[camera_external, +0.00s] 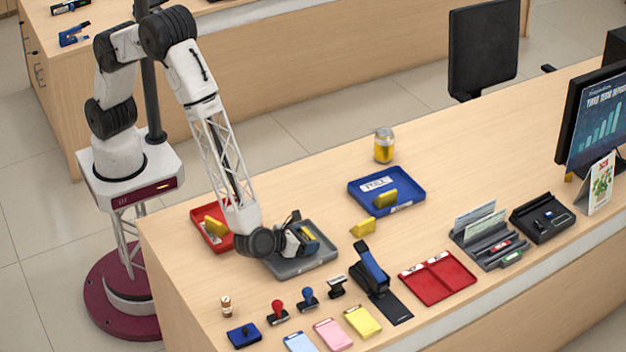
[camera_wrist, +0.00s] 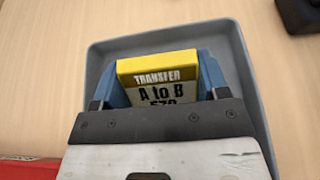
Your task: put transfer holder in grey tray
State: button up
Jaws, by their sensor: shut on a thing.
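The transfer holder (camera_wrist: 158,68) is a yellow block with a white front reading "TRANSFER A to B". My gripper (camera_wrist: 162,82) is shut on it, with one blue finger at each side. Both are within the outline of the grey tray (camera_wrist: 97,56) in the wrist view. In the external view my gripper (camera_external: 306,237) is low over the grey tray (camera_external: 290,271), and a little of the yellow holder shows between the fingers. I cannot tell whether the holder touches the tray floor. The holder's lower part is hidden by my gripper.
A red tray (camera_external: 201,224) with a yellow block stands close left of the grey tray. A blue tray (camera_external: 408,183) with yellow blocks in and beside it is to the right. Stamps (camera_external: 307,299) and a black-and-blue stapler-like device (camera_external: 372,268) stand in front.

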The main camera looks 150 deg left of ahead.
jog(key=shift+f, duration=0.15)
jog(key=o, duration=0.9)
jog(key=shift+d+r, duration=0.2)
jog(key=v, duration=1.1)
jog(key=shift+d+r, duration=0.1)
jog(key=shift+d, duration=0.2)
jog(key=shift+r, duration=0.1)
